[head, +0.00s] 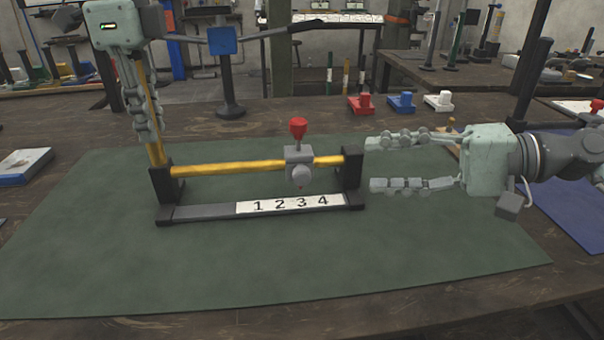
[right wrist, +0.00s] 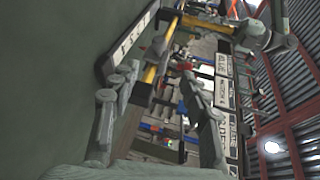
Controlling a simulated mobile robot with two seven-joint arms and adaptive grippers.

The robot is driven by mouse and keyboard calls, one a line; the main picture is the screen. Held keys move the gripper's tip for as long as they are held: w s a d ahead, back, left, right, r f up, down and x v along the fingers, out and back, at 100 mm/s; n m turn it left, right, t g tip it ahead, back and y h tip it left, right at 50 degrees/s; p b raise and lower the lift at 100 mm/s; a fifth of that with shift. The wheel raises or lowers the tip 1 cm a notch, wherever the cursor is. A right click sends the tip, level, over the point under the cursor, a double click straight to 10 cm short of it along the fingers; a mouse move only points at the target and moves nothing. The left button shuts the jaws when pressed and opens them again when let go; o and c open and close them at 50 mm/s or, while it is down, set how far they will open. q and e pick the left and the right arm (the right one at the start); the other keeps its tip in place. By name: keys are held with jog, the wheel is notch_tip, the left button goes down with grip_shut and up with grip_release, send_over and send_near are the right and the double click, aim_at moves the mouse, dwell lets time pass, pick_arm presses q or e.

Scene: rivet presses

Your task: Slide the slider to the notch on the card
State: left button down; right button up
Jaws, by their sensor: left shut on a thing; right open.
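The grey slider (head: 299,165) with a red knob (head: 298,128) sits on a horizontal yellow bar (head: 230,167) between two black end supports. Its lower tip is above the 3 on the white strip (head: 250,207) marked 1 2 3 4; the strip also shows in the right wrist view (right wrist: 132,40). I cannot make out a notch. My left gripper (head: 155,132) is shut on an upright yellow post (head: 157,152) at the bar's left end. My right gripper (head: 371,164) is open and empty, just right of the right support (head: 352,170), apart from the slider.
The fixture stands on a green mat (head: 260,270) with clear room in front. Red (head: 361,104), blue (head: 401,103) and white (head: 438,101) blocks stand behind it. A dark stand (head: 229,85) is at the back. A blue mat (head: 570,205) lies right.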

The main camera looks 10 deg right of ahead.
aim_at(302, 184)
jog(key=shift+s+a+f+n, duration=0.15)
jog(key=shift+s+a+n, duration=0.3)
jog(key=shift+s+n, duration=0.15)
jog(key=shift+a, duration=0.2)
jog(key=x, duration=1.1)
jog(key=shift+w+a+f, duration=0.15)
jog(key=shift+w+a, duration=0.05)
jog(key=shift+w, duration=0.05)
jog(key=shift+c, duration=0.4)
grip_shut()
